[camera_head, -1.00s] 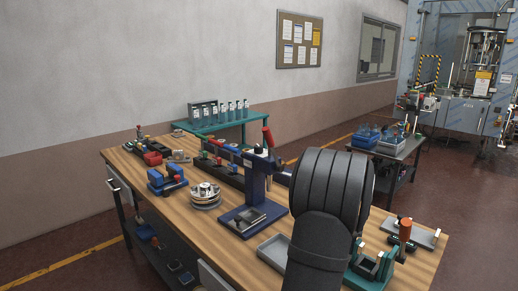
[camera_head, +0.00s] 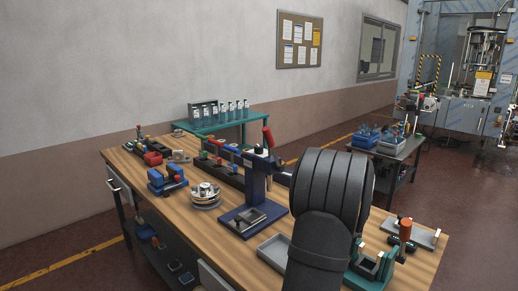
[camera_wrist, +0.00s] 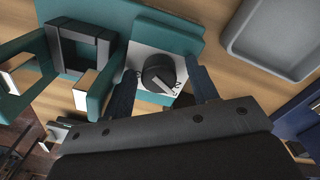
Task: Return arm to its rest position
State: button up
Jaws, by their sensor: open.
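My gripper (camera_wrist: 161,58) shows in the wrist view with its two dark fingers spread apart. Between and beyond them is a black round knob (camera_wrist: 157,72) on a pale plate, set on a teal base (camera_wrist: 172,28). Nothing is visibly held. I cannot tell how far the fingertips are from the plate. In the head view my dark arm stands over the right part of the wooden workbench (camera_head: 140,160) and hides the gripper.
A teal fixture (camera_wrist: 97,85) is left of the fingers and a grey tray (camera_wrist: 262,62) is at right. The head view shows a blue press with a red handle (camera_head: 257,185), a round metal stack (camera_head: 205,196) and an orange-handled tool (camera_head: 405,230) on the bench.

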jog(key=m, duration=0.6)
jog(key=shift+d+r, duration=0.1)
jog(key=m, duration=0.5)
jog(key=shift+s+m, duration=0.1)
jog(key=shift+m, duration=0.3)
notch_tip(320, 180, up, 16)
jog(key=shift+w, duration=0.3)
jog(key=shift+r, duration=0.1)
